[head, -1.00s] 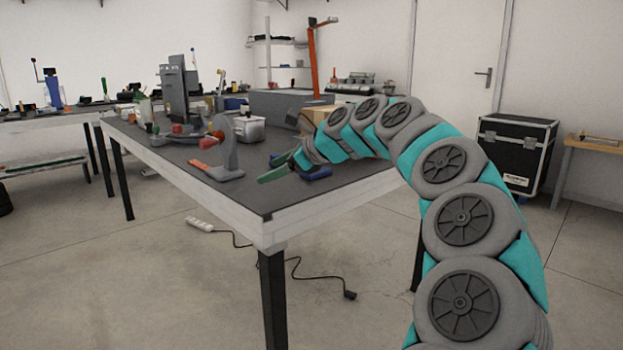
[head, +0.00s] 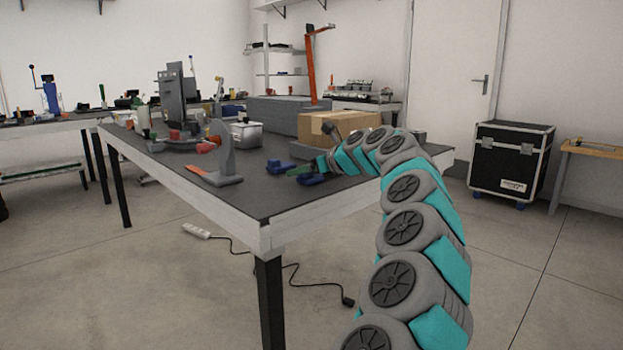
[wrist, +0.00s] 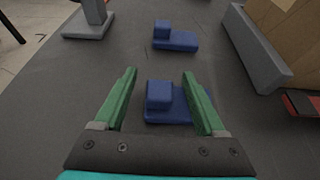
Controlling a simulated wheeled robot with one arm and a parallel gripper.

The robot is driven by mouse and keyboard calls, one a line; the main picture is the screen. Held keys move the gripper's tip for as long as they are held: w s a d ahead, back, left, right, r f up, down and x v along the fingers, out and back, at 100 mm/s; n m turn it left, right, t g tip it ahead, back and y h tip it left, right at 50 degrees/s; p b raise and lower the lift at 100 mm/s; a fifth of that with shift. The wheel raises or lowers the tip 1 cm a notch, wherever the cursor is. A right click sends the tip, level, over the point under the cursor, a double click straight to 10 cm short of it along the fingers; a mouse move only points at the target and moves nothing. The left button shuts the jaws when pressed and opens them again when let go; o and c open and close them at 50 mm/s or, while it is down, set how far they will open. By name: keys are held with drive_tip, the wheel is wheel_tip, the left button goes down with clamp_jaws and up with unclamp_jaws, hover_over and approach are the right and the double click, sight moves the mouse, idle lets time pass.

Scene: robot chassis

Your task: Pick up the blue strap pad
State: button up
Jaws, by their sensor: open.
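Two blue stepped blocks, either of which may be the strap pad, lie on the dark tabletop. The nearer blue block (wrist: 160,97) shows between my fingers in the wrist view; the right finger covers part of its flat right side. This block (head: 312,180) is just below my gripper in the head view. The farther blue block (wrist: 176,41) lies beyond the fingertips; it also shows in the head view (head: 279,167). My gripper (wrist: 159,72) has green fingers, spread open and empty. Its height above the nearer block is hard to tell.
A grey block (wrist: 255,50) and a cardboard box (head: 345,128) stand right of the blue blocks. A grey stand (head: 222,160) is to the left. A red and black item (wrist: 302,104) lies at the wrist view's right edge.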

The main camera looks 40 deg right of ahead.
drive_tip(key=shift+w+f, duration=0.1)
drive_tip(key=shift+w, duration=0.15)
drive_tip(key=shift+c, duration=0.3)
clamp_jaws()
